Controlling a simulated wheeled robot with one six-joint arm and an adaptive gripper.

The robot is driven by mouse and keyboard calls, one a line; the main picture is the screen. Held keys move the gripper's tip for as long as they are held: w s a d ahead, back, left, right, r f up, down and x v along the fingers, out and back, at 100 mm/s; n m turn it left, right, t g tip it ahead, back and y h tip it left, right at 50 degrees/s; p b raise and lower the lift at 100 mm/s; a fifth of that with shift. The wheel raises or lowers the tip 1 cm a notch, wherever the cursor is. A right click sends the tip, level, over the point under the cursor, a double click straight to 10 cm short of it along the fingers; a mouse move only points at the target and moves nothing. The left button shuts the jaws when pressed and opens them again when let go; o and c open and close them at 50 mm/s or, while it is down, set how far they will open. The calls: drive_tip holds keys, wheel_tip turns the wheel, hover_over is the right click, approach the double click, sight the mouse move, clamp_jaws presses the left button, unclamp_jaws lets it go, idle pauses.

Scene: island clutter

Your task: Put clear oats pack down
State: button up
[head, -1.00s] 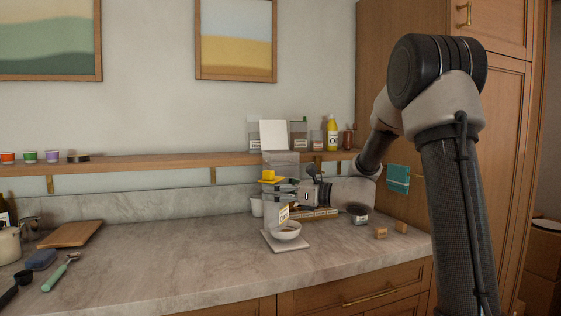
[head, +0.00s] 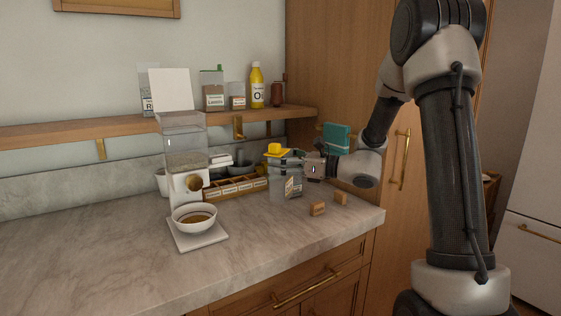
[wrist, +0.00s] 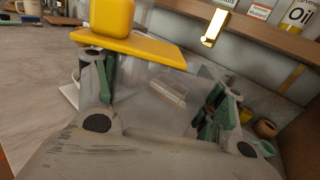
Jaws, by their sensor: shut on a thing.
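The clear oats pack (head: 278,185) is a see-through container with a small label and a yellow top (head: 276,150). It is upright over the right part of the counter. My gripper (head: 292,161) comes from the right and is shut on its upper part. In the wrist view the clear body (wrist: 165,90) shows faintly between the green-padded fingers, with the yellow top (wrist: 128,45) above. Its base looks close to the countertop (head: 120,250), but I cannot tell whether it touches.
Left of the pack stand a clear dispenser (head: 186,145), a white bowl (head: 194,216) on a square base, and a wooden divided box (head: 236,188). Small wooden blocks (head: 317,209) lie to its right. A shelf (head: 60,133) runs behind. The front counter is clear.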

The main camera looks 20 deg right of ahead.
sight(289, 190)
drive_tip(key=shift+w+d, duration=0.1)
drive_tip(key=shift+d, duration=0.15)
drive_tip(key=shift+f, duration=4.55)
drive_tip(key=o, duration=1.2)
drive_tip(key=shift+o, duration=0.2)
drive_tip(key=v, duration=1.2)
